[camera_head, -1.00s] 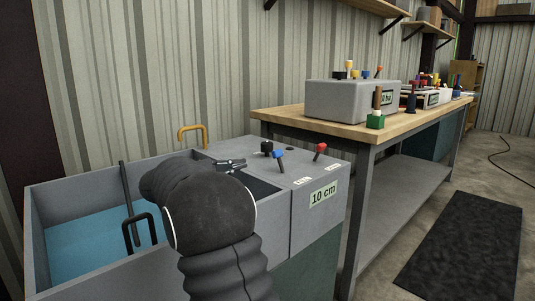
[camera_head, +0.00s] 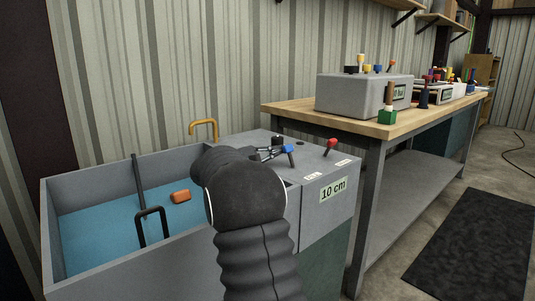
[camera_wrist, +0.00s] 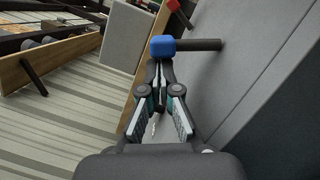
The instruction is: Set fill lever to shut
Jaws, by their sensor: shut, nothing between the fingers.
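A blue-knobbed lever (camera_head: 288,149) stands on the grey top of the tank unit, its knob leaning slightly left and up in the head view. A red-knobbed lever (camera_head: 331,144) stands to its right and leans right. Small white labels lie in front of both, too small to read, so I cannot tell which is the fill lever. My gripper (camera_head: 271,153) is shut and empty, just left of the blue knob. In the wrist view my fingertips (camera_wrist: 158,72) point at the blue knob (camera_wrist: 163,46), very close; contact is unclear. The blue lever's dark shaft (camera_wrist: 207,45) runs right.
A yellow pipe (camera_head: 203,123) rises at the back. A "10 cm" plate (camera_head: 333,189) marks the front. A wooden workbench (camera_head: 300,112) stands right.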

